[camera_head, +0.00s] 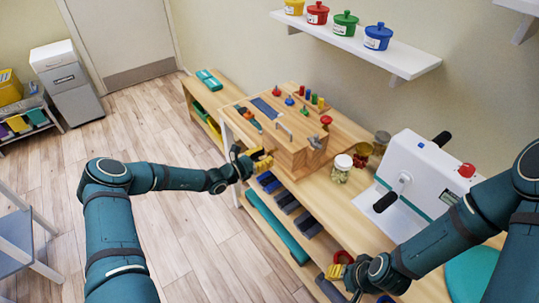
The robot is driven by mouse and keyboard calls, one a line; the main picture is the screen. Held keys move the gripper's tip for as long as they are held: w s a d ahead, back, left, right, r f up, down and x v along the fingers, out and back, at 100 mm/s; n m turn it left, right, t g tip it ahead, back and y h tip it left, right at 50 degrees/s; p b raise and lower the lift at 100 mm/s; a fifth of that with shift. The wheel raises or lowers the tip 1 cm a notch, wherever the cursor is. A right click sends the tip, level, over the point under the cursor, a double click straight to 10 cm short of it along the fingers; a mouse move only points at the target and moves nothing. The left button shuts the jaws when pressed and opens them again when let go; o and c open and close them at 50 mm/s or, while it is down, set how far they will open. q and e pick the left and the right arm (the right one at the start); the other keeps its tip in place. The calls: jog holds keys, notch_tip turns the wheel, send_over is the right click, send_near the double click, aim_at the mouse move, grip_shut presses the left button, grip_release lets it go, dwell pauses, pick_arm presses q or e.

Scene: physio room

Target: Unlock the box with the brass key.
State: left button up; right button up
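A wooden box (296,155) stands on the wooden bench, with a metal fitting (317,142) on its right part and a small metal handle (284,131) on its top. Coloured pegs and a red knob (326,120) are also on it. My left gripper (262,160), with yellow fingers, is close to the box's left front side; I cannot tell whether it touches or holds anything. My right gripper (336,270) is low at the bench's front edge, its yellow fingers near a red curved thing (343,257). I cannot make out the brass key or a keyhole.
A jar (341,168) with a white lid and a white machine (418,180) with black handles stand right of the box. Dark weights (288,201) lie on a lower shelf. A wall shelf (405,62) holds coloured pots. The floor at left is mostly clear.

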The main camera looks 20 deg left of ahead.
pick_arm(q)
jog(key=shift+x, duration=1.05)
grip_shut()
